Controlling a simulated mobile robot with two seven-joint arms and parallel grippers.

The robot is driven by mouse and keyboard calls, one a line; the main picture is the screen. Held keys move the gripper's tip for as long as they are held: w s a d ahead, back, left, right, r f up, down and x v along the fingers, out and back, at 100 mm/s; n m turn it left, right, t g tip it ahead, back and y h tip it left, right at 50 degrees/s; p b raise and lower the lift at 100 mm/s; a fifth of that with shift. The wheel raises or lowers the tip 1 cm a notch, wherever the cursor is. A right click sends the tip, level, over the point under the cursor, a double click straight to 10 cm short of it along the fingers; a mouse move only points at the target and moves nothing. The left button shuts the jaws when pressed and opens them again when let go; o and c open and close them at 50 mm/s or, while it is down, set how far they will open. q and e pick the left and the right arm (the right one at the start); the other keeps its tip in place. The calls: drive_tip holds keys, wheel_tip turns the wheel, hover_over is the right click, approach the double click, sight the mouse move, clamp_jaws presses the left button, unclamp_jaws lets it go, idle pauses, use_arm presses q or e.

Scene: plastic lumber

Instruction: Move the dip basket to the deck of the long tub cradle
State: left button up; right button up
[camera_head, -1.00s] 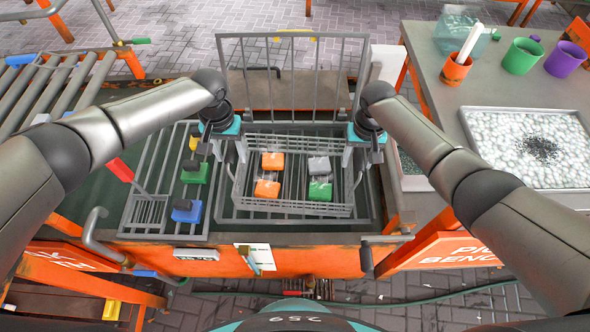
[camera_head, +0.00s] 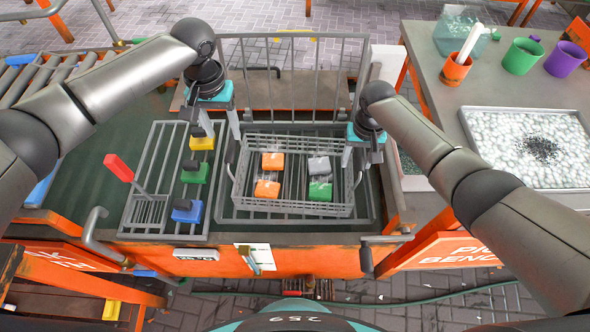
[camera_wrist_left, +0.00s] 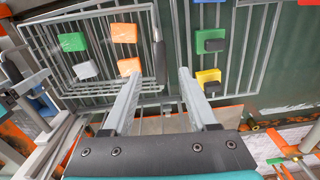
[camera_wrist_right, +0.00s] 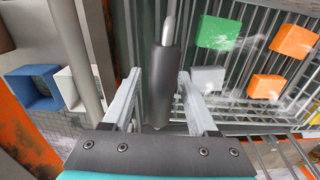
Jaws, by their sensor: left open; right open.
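The grey wire dip basket (camera_head: 293,208) sits low in the tub and holds orange, grey and green blocks. Its dark side handles show as the left handle (camera_wrist_left: 160,60) in the left wrist view and the right handle (camera_wrist_right: 163,85) in the right wrist view. My left gripper (camera_head: 215,130) is open and empty, behind and above the left handle. My right gripper (camera_head: 362,160) is open, with the right handle between its fingers. A wire rack (camera_head: 245,213) lies under the basket. I cannot tell which framework is the long tub cradle's deck.
An upright grid (camera_head: 295,80) stands behind. The right bench has a pebble tray (camera_head: 480,140) and cups. A roller conveyor (camera_head: 90,85) is at left.

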drive_tip(key=shift+r, duration=0.25)
wheel_tip(320, 180, up, 12)
drive_tip(key=shift+f, duration=0.2)
use_arm(q)
wheel_tip(320, 180, up, 3)
drive_tip(key=shift+f, duration=0.2)
drive_tip(key=shift+s, duration=0.1)
use_arm(e)
drive_tip(key=shift+s+f, duration=0.1)
